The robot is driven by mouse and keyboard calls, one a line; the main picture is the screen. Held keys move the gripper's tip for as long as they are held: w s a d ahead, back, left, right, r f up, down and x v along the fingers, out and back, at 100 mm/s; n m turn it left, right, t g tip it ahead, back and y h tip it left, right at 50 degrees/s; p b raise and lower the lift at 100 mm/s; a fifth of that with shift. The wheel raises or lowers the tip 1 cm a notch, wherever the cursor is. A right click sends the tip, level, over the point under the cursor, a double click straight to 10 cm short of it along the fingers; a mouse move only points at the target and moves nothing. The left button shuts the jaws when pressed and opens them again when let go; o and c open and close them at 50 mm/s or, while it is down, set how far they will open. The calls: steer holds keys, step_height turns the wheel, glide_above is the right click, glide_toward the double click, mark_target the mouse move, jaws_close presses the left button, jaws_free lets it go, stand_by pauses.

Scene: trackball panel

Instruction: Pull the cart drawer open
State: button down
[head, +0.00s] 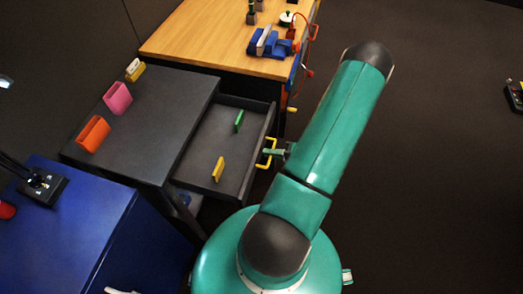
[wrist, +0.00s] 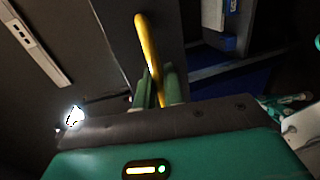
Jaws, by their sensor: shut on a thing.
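The cart (head: 150,105) is dark grey and stands left of my arm in the head view. Its drawer (head: 211,150) is pulled well out to the right, and its inside shows. A yellow handle (head: 268,153) is on the drawer's front. My gripper (head: 281,152) is at this handle and shut on it, with most of the fingers small in the head view. In the wrist view the yellow handle (wrist: 147,45) runs down between the green fingers of my gripper (wrist: 159,90). The lower part of the handle is hidden there.
Orange (head: 93,134) and pink (head: 118,98) pieces sit on the cart top. A wooden table (head: 215,35) is behind, and a blue cabinet (head: 60,225) is at lower left.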

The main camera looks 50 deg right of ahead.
steer(key=shift+s+d, duration=0.15)
steer(key=shift+s, duration=0.05)
steer(key=c, duration=1.6)
jaws_free()
steer(key=v, duration=1.3)
steer(key=shift+s+d+r, duration=0.1)
steer(key=shift+s+r, duration=0.05)
steer(key=shift+s, duration=0.2)
